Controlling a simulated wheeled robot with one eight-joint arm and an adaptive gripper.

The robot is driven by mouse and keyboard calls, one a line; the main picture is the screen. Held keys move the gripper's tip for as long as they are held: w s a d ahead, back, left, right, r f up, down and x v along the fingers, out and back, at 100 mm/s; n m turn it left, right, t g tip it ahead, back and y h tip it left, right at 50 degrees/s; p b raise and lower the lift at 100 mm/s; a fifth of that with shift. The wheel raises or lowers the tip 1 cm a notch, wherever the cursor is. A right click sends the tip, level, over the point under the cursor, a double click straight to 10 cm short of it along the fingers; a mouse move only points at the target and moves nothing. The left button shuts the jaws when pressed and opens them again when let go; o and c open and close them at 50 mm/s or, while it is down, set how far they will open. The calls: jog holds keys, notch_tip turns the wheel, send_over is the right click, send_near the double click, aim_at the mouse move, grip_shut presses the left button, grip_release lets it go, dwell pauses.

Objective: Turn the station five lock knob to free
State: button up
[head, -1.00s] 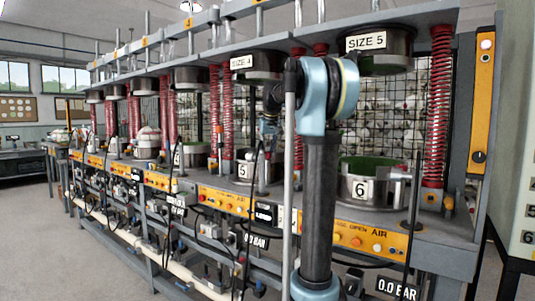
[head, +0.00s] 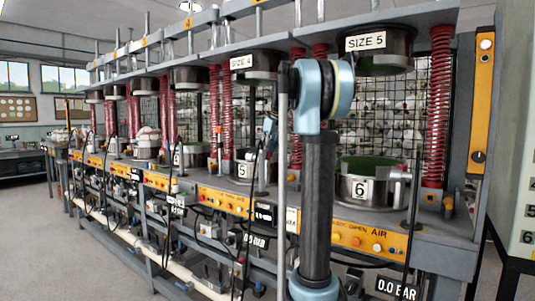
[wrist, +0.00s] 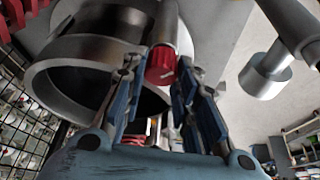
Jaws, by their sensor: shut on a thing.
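In the wrist view a red lock knob (wrist: 161,65) with a pale mark on its face sits beside a grey metal ring (wrist: 70,75). My gripper (wrist: 163,84) has its two blue fingers on either side of the knob and is shut on it. In the head view the pot of station five, with a "5" plate (head: 243,170), stands left of my arm. A small blue part of my gripper (head: 270,126) shows just above and right of that pot. My arm hides the rest, and the knob cannot be made out there.
An orange control strip (head: 370,238) runs along the bench front, with dark display plates (head: 265,214). A wire mesh (wrist: 20,115) lies close at the left in the wrist view.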

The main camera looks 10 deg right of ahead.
jog(key=o, duration=1.1)
jog(key=v, duration=1.2)
jog(key=shift+w, duration=0.1)
